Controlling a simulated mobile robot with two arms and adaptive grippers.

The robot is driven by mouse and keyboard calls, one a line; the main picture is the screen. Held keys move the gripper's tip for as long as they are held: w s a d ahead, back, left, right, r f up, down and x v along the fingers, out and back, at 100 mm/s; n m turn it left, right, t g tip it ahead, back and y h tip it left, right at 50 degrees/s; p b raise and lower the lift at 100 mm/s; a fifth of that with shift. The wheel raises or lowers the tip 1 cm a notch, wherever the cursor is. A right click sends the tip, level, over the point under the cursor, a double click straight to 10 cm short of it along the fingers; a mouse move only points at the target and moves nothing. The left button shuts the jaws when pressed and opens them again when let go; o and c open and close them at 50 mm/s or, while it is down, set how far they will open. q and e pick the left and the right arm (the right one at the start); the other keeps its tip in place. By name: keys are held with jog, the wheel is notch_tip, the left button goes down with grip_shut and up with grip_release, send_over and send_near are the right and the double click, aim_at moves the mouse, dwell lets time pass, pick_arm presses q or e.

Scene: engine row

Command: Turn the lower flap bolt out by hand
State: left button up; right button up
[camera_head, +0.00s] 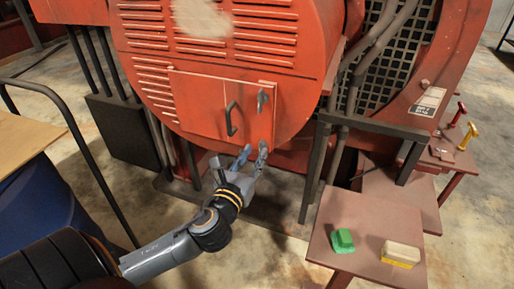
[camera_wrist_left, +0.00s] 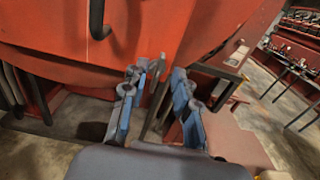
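The flap (camera_head: 215,105) is a red rectangular panel on the round red engine housing, with a dark bar handle (camera_head: 231,118). A small grey bolt or latch (camera_head: 262,100) shows near its upper right. I cannot make out a lower bolt in the head view; my fingers are near the flap's lower right corner. My left gripper (camera_head: 254,152) is just below that corner, fingers pointing up. In the left wrist view the gripper (camera_wrist_left: 159,78) has its blue-padded fingers apart, with dark grey bars showing in the gap, seemingly behind. My right gripper is out of view.
A small reddish table (camera_head: 335,262) at the lower right holds a green block (camera_head: 342,240) and a cream-and-yellow block (camera_head: 400,254). Dark frame posts (camera_head: 313,172) stand right of my gripper. A wooden-topped surface (camera_head: 22,140) is at the left.

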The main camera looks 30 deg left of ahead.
aim_at(261, 148)
pick_arm(q)
jog(key=shift+x, duration=1.25)
grip_shut()
